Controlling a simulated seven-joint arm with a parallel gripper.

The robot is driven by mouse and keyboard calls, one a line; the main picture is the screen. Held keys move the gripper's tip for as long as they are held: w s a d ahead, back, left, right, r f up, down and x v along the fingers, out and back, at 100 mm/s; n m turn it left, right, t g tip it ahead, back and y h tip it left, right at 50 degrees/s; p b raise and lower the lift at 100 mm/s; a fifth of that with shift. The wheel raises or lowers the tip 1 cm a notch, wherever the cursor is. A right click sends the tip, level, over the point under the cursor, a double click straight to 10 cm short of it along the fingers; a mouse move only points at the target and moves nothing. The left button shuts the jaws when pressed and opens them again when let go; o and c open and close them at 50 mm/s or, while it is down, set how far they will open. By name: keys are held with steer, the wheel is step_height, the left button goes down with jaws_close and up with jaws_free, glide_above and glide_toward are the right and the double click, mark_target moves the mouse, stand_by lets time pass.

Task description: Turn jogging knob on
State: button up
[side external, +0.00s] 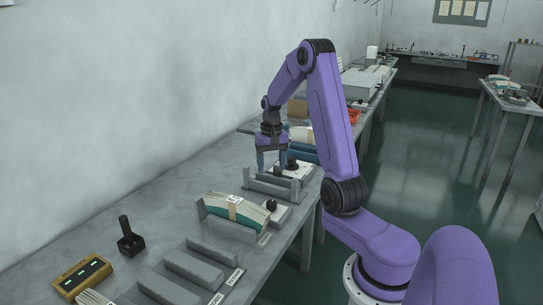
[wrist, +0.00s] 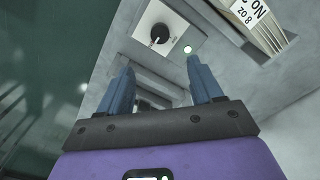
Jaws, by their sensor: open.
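A black knob (wrist: 159,34) with a pale pointer mark sits on a white plate in the wrist view, beyond my fingertips. It appears to be the knob (side external: 271,204) beside the banded stack in the side view. A second dark knob (side external: 292,163) stands on another pale plate close to my gripper. I cannot read which is the jogging knob. My gripper (side external: 272,163) points down above the bench by the grey rack. In the wrist view its two blue fingers (wrist: 159,70) are apart with nothing held between them.
A small pale round light (wrist: 187,49) sits beside the knob plate. A banded stack (side external: 235,208) stands in a grey holder. Empty grey holders (side external: 190,270), a black joystick (side external: 130,240) and a yellow display box (side external: 82,276) occupy the nearer bench. The wall bounds the bench's left.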

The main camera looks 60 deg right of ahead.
steer(key=shift+r, duration=1.55)
steer(key=s+a+r+n, duration=0.15)
steer(key=a+n, duration=0.35)
steer(key=a, duration=0.7)
steer(key=s+a+r+n, duration=0.15)
steer(key=a+n, duration=0.45)
steer(key=a, duration=0.6)
steer(key=s+a+n, duration=0.4)
steer(key=s+n, duration=0.1)
steer(key=s, duration=0.5)
steer(key=s+a+f+n, duration=0.1)
steer(key=s+a+n, duration=0.3)
steer(key=s, duration=0.6)
steer(key=shift+s+a+n, duration=0.15)
steer(key=shift+s+n, duration=0.2)
steer(key=shift+n, duration=0.55)
